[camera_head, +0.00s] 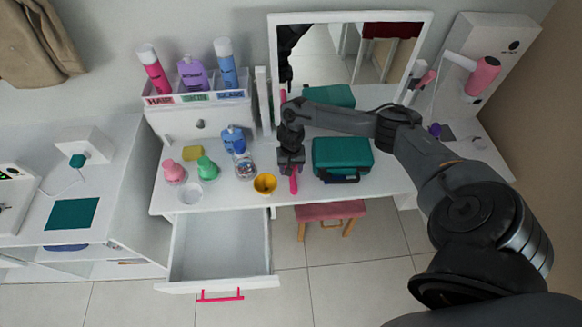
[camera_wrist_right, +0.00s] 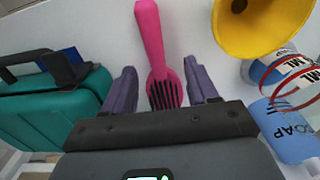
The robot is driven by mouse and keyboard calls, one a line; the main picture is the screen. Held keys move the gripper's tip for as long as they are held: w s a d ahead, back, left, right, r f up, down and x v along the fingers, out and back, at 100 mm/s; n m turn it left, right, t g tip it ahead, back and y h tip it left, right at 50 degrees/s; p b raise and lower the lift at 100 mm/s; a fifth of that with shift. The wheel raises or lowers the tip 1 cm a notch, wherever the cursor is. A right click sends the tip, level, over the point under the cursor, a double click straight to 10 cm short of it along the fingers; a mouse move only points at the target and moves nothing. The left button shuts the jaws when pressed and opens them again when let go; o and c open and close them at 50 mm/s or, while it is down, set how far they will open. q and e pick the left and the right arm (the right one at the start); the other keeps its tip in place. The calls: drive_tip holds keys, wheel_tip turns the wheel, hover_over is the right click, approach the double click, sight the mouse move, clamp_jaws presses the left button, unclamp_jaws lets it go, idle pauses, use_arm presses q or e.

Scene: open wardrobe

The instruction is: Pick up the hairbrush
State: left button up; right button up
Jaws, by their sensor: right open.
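The pink hairbrush (camera_head: 294,181) lies on the white dressing table (camera_head: 225,201), in front of the mirror. In the head view only part of it shows below my right gripper (camera_head: 291,164), which hides the rest. In the right wrist view the hairbrush (camera_wrist_right: 150,35) points its handle away, and its dark bristles show. My right gripper (camera_wrist_right: 160,66) is open there, with one purple finger on each side of the brush head and a visible gap on each side. I cannot tell the exact height above the table. My left gripper is not in view.
A teal case (camera_head: 342,156) stands just right of the brush, and a yellow bowl (camera_head: 265,184) just left. A blue soap bottle (camera_head: 233,139) and small bottles stand further left. The drawer (camera_head: 220,246) below is open. A pink stool (camera_head: 330,210) stands underneath.

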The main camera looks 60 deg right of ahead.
sight(293, 178)
drive_tip(key=f, duration=0.3)
drive_tip(key=s+f+b, duration=0.1)
drive_tip(key=f, duration=0.1)
drive_tip(key=shift+w+f, duration=0.1)
drive_tip(key=shift+f, duration=0.2)
clamp_jaws()
